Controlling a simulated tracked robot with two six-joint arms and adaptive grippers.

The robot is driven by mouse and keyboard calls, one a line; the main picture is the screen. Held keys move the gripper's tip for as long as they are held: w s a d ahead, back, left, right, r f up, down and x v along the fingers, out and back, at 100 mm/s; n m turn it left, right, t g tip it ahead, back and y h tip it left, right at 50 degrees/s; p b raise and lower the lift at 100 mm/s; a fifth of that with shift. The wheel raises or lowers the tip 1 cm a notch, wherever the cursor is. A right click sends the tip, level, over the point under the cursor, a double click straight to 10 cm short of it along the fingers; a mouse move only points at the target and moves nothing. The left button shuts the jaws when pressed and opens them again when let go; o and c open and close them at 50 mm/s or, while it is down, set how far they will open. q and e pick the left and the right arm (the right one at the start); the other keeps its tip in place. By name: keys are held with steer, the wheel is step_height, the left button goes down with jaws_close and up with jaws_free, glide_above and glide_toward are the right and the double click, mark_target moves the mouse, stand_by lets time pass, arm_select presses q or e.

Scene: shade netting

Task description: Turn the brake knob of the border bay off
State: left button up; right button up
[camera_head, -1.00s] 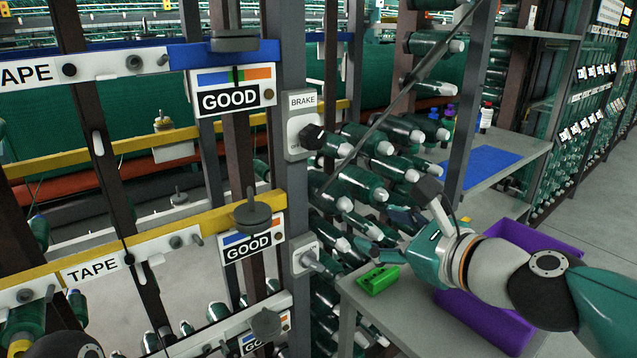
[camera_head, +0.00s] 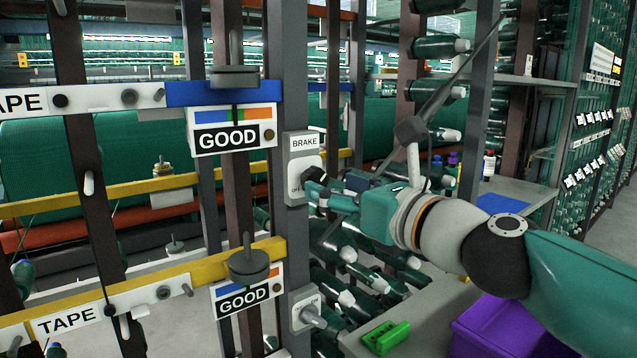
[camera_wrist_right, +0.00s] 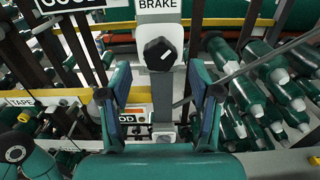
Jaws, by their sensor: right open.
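The brake plate (camera_head: 296,143) is a grey panel labelled BRAKE on a grey upright, right of the blue rail. Its black faceted knob (camera_head: 313,176) is partly hidden behind my right gripper (camera_head: 324,190) in the head view. In the right wrist view the knob (camera_wrist_right: 159,53) shows fully on its white plate, ahead of the gripper. The two fingers of my right gripper (camera_wrist_right: 158,72) are spread apart on either side below the knob, with nothing between them. I cannot tell whether a finger touches the knob.
A lower plate with a grey knob (camera_head: 312,315) sits on the same upright. GOOD signs (camera_head: 232,130) hang left of it. Green spools (camera_head: 350,270) crowd behind and below my right arm. A green box (camera_head: 386,337) and a purple bin (camera_head: 510,325) are at the lower right.

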mark_target(319, 181)
steer(key=shift+x, duration=2.2)
steer(key=shift+s, duration=0.1)
steer(key=c, duration=1.1)
steer(key=shift+c, duration=0.2)
